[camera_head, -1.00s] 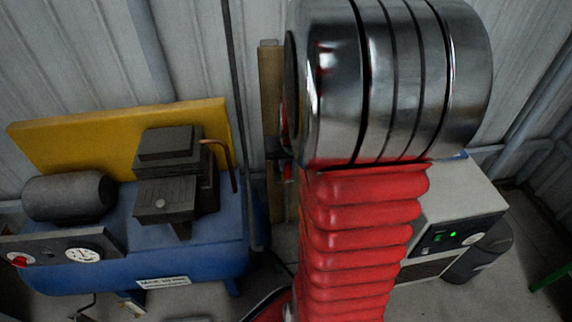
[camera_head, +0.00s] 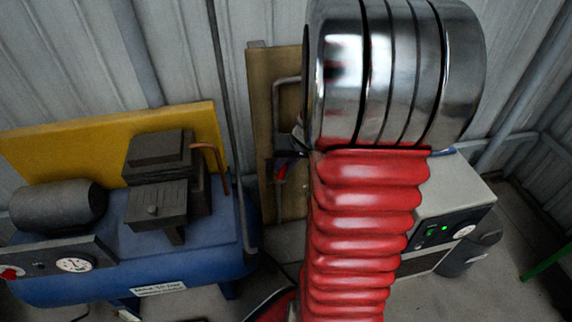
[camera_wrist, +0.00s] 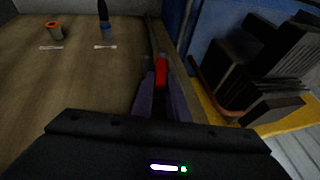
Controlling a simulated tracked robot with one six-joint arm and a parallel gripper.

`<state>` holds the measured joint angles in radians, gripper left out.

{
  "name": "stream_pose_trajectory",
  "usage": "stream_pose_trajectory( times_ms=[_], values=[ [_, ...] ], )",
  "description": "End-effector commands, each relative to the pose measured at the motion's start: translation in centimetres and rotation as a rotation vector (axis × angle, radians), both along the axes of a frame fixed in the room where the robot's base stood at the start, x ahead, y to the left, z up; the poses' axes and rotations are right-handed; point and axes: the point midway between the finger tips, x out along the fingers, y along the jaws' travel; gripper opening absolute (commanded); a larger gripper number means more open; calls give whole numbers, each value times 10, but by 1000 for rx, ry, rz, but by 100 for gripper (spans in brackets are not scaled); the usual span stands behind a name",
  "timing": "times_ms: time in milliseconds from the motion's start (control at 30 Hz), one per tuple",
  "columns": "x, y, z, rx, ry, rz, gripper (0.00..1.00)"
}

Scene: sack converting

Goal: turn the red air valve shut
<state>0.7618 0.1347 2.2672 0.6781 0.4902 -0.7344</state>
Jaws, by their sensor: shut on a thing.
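The red air valve handle (camera_head: 281,171) shows in the head view just left of my arm. It is small and sits by a grey pipe (camera_head: 276,112) on a wooden board (camera_head: 262,75). In the wrist view the red handle (camera_wrist: 161,72) stands between the purple fingers of my gripper (camera_wrist: 160,88). My gripper is shut on it. The fingers hide the lower part of the handle, and the valve body cannot be made out. In the head view my arm hides most of the gripper.
A blue compressor (camera_head: 195,255) with a yellow panel (camera_head: 60,140) stands at left. A pale machine (camera_head: 455,205) with green lights is right of my arm.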

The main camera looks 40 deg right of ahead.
Motion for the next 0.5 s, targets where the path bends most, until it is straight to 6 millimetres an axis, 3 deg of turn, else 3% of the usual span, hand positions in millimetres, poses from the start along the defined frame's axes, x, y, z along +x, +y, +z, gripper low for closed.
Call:
stream_pose_trajectory(
  times_ms=[467,500],
  values=[
    [2,8,-4,28,-9,25,0],
    [2,8,-4,28,-9,25,17]
  ],
)
